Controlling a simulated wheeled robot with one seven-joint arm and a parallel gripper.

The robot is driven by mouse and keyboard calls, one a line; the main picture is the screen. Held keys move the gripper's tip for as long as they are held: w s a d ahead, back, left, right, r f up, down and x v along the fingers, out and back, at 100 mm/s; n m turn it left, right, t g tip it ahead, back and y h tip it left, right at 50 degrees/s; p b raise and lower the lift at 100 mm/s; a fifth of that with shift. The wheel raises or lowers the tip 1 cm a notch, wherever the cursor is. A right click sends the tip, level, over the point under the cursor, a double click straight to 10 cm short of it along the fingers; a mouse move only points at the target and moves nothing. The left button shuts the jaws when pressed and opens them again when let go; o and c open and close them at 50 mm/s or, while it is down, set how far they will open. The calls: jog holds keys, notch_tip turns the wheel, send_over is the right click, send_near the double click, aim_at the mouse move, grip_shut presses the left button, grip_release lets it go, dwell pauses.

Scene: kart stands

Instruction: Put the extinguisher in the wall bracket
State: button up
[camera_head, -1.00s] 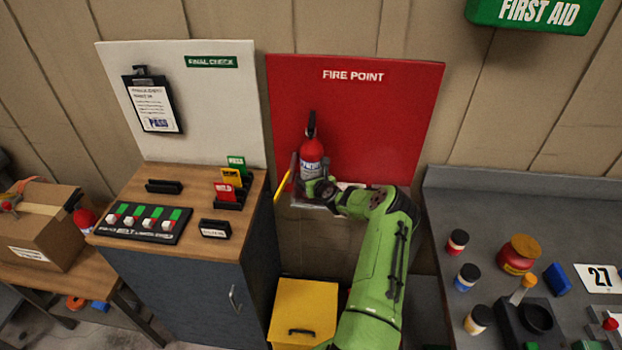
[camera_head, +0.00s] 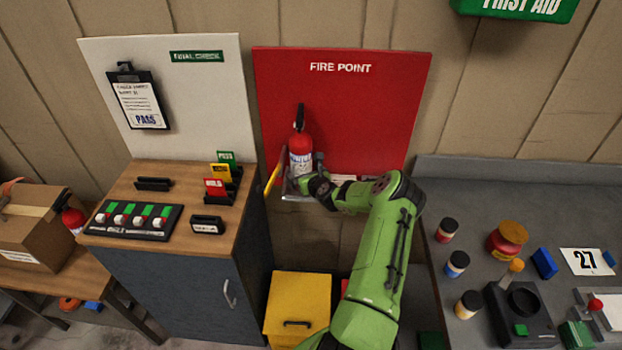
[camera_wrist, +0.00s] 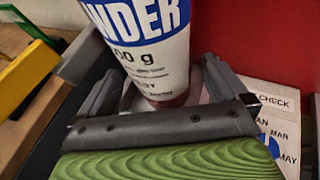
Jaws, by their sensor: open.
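The red extinguisher (camera_head: 300,150) stands upright at the left part of the red FIRE POINT board, on a grey bracket (camera_head: 289,194). Its black handle is at the top. In the wrist view its white label and red base fill the upper middle (camera_wrist: 150,60). My gripper (camera_wrist: 160,88) is open, with one grey finger on each side of the extinguisher's lower part. In the head view my gripper (camera_head: 308,182) is at the extinguisher's base. A yellow bar (camera_head: 272,180) sticks out at the bracket's left. My gripper hides part of the bracket, so the exact seating cannot be told.
A wooden-topped cabinet (camera_head: 235,292) with card holders stands at the left. A yellow box (camera_head: 300,305) is below the board. A grey bench (camera_head: 480,190) with jars is at the right. A white check card (camera_wrist: 272,110) lies beside my gripper's right finger.

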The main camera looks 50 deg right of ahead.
jog(key=v, duration=0.8)
jog(key=shift+s+a, duration=0.15)
jog(key=shift+s, duration=0.15)
